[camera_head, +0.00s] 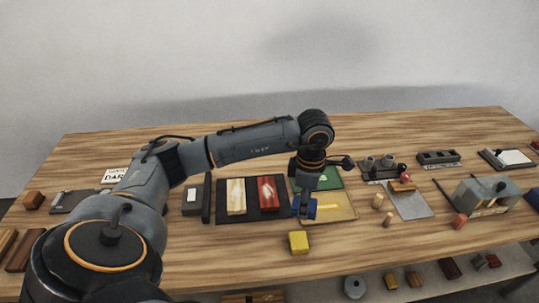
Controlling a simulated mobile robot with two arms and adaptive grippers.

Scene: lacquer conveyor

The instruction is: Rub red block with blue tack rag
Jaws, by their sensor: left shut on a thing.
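The red block (268,200) lies on a black mat (222,216) in the middle of the table, with pale marks on its top. My left gripper (305,203) points down just to the right of the red block, apart from it. It is shut on the blue tack rag (311,209), a small blue piece mostly covered by the fingers. The rag is over or near a tan tray (336,211); its exact height is hard to tell. My right gripper is not in view.
A cream-and-tan block (236,199) lies left of the red block. A yellow block (299,242) sits in front of the gripper. A green panel (327,177) is behind the tan tray. Small cylinders, a grey plate (412,205) and a grey box (487,193) stand to the right.

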